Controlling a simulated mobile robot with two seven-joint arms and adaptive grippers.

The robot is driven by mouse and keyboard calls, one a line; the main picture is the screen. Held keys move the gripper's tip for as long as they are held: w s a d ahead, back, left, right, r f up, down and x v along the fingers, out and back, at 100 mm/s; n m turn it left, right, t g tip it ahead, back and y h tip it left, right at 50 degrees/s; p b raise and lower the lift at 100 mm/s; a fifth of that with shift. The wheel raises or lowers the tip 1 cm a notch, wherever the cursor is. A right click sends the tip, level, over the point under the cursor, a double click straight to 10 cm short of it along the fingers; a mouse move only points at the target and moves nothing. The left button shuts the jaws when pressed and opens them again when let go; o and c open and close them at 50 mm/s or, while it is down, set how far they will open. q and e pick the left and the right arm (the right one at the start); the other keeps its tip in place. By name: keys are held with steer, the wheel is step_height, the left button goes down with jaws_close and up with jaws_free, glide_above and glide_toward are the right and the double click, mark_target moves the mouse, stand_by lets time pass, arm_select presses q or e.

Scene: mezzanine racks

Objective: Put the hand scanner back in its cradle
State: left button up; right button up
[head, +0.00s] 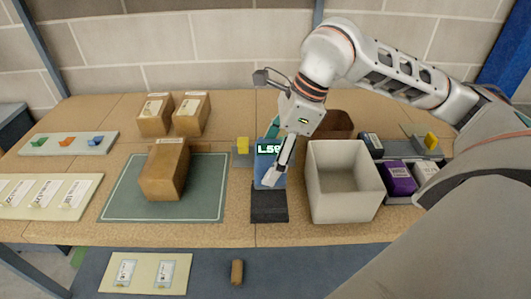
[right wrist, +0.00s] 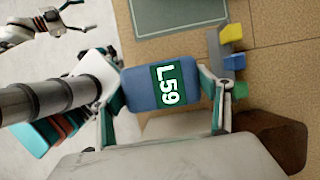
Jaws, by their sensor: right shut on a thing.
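The hand scanner, a blue block with a green L59 label (head: 267,178), is held between the fingers of my right gripper (head: 279,163). In the right wrist view the scanner (right wrist: 140,90) sits between the two fingers, label facing the camera. A dark block that looks like the cradle (head: 269,214) stands on the bench just below and in front of it. I cannot tell whether the scanner touches it; its lower end is partly hidden by a finger. My left gripper (right wrist: 82,17) shows small at the top left of the right wrist view, its fingers apart and empty.
A white open bin (head: 345,205) stands close right of the dark block, with a brown bin (head: 338,124) behind. A small yellow block (head: 242,145) is behind left. A cardboard box (head: 165,172) stands on a green mat (head: 120,205). Bench between mat and dark block is clear.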

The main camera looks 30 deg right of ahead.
steer(key=shift+f+b, duration=0.5)
steer(key=shift+f, duration=0.25)
step_height(320, 180, down, 3)
steer(key=shift+f+b, duration=0.2)
steer(key=shift+b, duration=1)
steer(key=shift+f+b, duration=0.45)
steer(key=shift+f, duration=0.1)
steer(key=shift+f+b, duration=0.95)
steer(key=shift+f, duration=0.4)
steer(key=o, duration=1.4)
steer(key=v, duration=1.2)
